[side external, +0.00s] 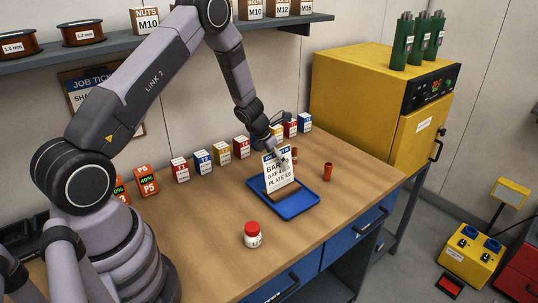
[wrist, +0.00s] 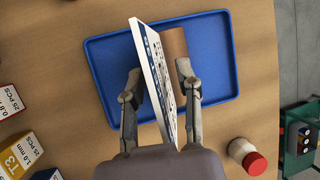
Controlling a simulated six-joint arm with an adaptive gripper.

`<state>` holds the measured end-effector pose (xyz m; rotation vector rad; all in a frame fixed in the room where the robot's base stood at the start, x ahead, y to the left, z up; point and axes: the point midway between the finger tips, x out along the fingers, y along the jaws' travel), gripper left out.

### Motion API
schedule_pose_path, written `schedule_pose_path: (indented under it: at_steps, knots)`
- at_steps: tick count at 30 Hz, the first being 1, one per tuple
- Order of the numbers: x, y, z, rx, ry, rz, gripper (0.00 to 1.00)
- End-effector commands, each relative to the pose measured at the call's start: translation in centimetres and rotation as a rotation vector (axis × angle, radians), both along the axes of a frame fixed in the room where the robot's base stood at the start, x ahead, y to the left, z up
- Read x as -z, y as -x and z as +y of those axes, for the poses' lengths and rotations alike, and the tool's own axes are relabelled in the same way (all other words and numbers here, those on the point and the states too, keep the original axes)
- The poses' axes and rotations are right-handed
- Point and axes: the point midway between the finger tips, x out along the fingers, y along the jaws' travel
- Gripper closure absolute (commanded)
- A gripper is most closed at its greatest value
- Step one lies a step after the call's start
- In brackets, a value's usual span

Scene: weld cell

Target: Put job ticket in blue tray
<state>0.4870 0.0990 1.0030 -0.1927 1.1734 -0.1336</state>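The job ticket (side external: 279,171), a white printed card with a blue top band, stands tilted over the blue tray (side external: 301,205); its lower edge appears to be in the tray. In the wrist view the ticket (wrist: 152,75) shows nearly edge-on between the fingers of my gripper (wrist: 160,88). The fingers are apart, with a visible gap between the left finger and the card. My gripper (side external: 280,158) is at the ticket's upper part in the side view. The tray (wrist: 108,70) extends beneath both. Contact at the right finger is unclear.
A white jar with a red lid (side external: 252,235) stands in front. Several small boxes (side external: 201,162) line the wall. Bench left of the tray is clear.

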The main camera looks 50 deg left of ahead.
Motion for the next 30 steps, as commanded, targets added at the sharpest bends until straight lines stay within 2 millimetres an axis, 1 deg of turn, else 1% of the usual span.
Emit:
schedule_pose_path:
  at_steps: [5,8,11,18,21,24,27,29,30]
  knots:
    - [-0.1,0.0,0.0,0.000,0.000,0.000,0.67]
    - [-0.7,0.1,0.1,0.000,-0.001,-0.002,0.67]
    - [-2.2,0.6,0.4,0.000,-0.001,-0.004,0.67]
    - [-7.0,2.7,1.6,0.000,-0.003,-0.005,0.67]
    - [-8.7,3.5,1.9,-0.001,-0.002,-0.003,0.67]
    - [-10.0,4.0,2.2,0.000,-0.001,-0.003,0.67]
    - [-10.9,4.4,2.4,0.003,-0.002,-0.003,0.67]
    - [-11.6,4.6,2.1,0.033,-0.012,-0.012,0.67]
    - [-12.5,4.8,1.7,0.077,-0.029,-0.025,0.67]
